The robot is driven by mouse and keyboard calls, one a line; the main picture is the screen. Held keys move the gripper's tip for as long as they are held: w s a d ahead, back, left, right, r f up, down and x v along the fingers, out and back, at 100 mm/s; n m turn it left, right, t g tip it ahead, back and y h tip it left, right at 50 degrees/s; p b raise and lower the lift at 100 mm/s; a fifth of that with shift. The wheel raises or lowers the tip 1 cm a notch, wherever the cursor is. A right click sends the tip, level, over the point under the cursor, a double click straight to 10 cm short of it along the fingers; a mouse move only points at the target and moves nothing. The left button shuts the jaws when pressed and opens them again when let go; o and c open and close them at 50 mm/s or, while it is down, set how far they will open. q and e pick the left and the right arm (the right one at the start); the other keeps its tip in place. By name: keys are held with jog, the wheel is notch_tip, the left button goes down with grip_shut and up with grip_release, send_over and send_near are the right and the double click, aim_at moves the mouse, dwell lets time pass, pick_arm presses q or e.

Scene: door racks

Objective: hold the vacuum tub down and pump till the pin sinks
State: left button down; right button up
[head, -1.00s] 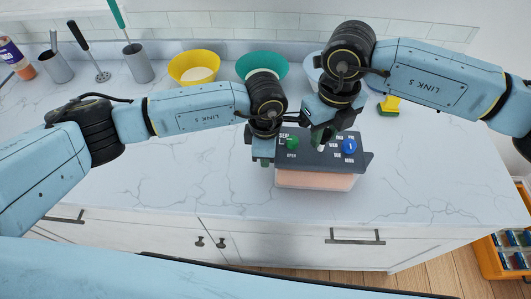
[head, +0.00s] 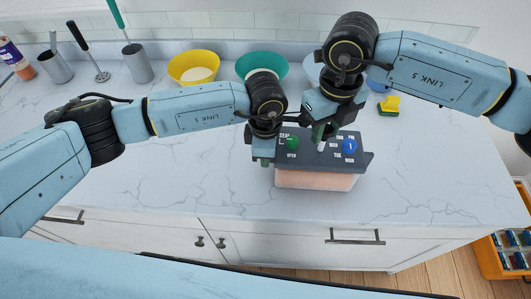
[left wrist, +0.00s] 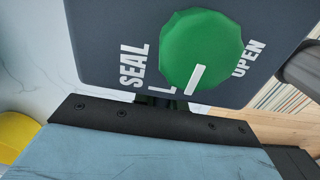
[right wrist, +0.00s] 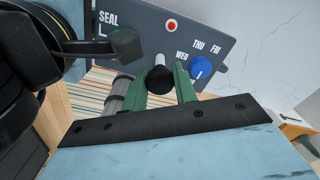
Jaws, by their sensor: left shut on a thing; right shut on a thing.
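The vacuum tub (head: 315,180) has a dark lid (head: 352,161) over a clear body with pinkish contents. A blue day dial (right wrist: 201,67) is on the other side. A red pin (right wrist: 171,26) shows in a white ring; its height is unclear. My left gripper (head: 264,161) is shut on the lid's left edge; its fingertips are mostly hidden in the left wrist view. My right gripper (right wrist: 160,88) is shut on the black pump knob (right wrist: 158,82), whose white shaft (right wrist: 159,60) shows above the lid.
The marble counter (head: 180,170) is clear around the tub. A yellow sponge (head: 388,106) lies back right. Utensil cups (head: 139,66) and a bottle (head: 12,55) are back left.

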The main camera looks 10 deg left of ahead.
aim_at(323, 138)
jog(key=shift+f, duration=1.75)
jog(key=o, duration=1)
jog(key=shift+r, duration=3.55)
